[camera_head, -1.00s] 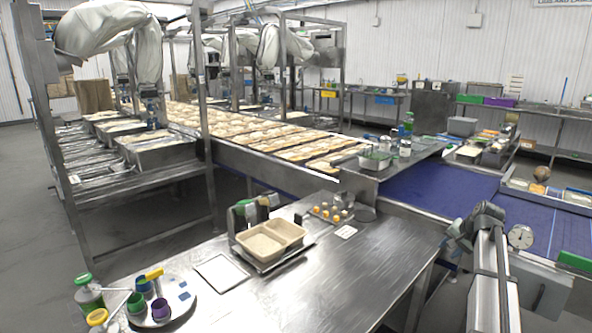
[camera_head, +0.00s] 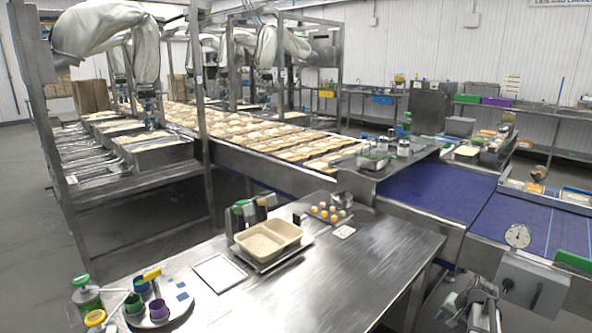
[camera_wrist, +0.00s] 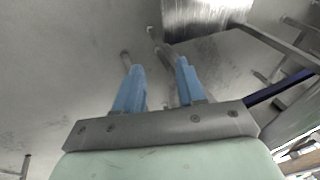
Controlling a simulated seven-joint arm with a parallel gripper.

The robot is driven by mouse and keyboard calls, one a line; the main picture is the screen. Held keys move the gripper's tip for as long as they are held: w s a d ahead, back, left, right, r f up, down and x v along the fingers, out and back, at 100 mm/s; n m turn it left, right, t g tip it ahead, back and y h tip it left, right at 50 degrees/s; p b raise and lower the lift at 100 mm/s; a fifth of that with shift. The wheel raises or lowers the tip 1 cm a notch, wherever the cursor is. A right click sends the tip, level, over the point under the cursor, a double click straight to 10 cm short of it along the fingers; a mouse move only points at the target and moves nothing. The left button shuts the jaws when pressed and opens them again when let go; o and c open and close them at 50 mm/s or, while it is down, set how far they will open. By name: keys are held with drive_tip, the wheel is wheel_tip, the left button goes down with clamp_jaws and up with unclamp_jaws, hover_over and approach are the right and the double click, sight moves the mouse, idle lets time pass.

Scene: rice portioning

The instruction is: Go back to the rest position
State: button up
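My gripper (camera_wrist: 160,72) shows in the wrist view with its two blue fingers apart and nothing between them. It points down over the grey floor, with a metal table corner (camera_wrist: 205,15) at the top of that view. In the head view my arm (camera_head: 484,312) is low at the bottom right edge, beyond the right end of the steel table (camera_head: 350,285). The fingers are too small to make out clearly there. A beige two-compartment tray (camera_head: 262,258) sits on a metal stand on the table, away from my gripper.
A round plate (camera_head: 184,308) with green and purple cups stands at the table's front left. A white square plate (camera_head: 220,272) lies beside the tray. A small tray (camera_head: 330,214) of round pieces is behind.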

drive_tip(key=s+a+f+n+g, duration=0.2)
drive_tip(key=s+a+f+g, duration=0.1)
drive_tip(key=s+a+f, duration=0.65)
drive_tip(key=s+a+f+n+g, duration=0.2)
drive_tip(key=s+a+f, duration=0.4)
drive_tip(key=a+f, duration=0.6)
drive_tip(key=s+a+f+n+g, duration=0.1)
drive_tip(key=s+a+f+g, duration=0.1)
drive_tip(key=s, duration=0.7)
drive_tip(key=s+a+f+n+g+h, duration=0.1)
drive_tip(key=s+a+f, duration=0.4)
drive_tip(key=s, duration=0.5)
drive_tip(key=s+a+f+n+g, duration=0.2)
drive_tip(key=s+a+f+g, duration=0.1)
drive_tip(key=s, duration=0.7)
drive_tip(key=shift+a+f, duration=0.15)
drive_tip(key=shift+f, duration=0.5)
